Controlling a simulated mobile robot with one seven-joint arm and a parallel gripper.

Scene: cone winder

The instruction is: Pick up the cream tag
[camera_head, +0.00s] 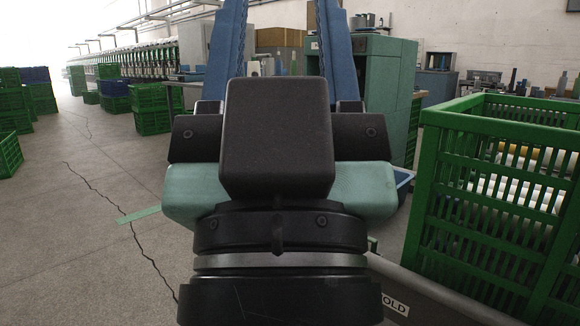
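I cannot make out a loose cream tag in this view. A pale label (394,303) with the letters "OLD" showing lies at the bottom, on a grey edge right of my wrist; its left part is hidden, and I cannot tell whether it is a tag. My gripper (281,22) fills the middle, seen from behind, with a black and teal body. Its two blue fingers stand wide apart and run out of the top of the picture. Their tips are cut off. Nothing shows held between the visible parts of the fingers.
A green crate (480,130) holding white and yellow cones stands close at right. Green crates (150,107) are stacked at left. A grey-green cabinet (385,85) stands behind my gripper. The cracked floor (80,215) at left is open.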

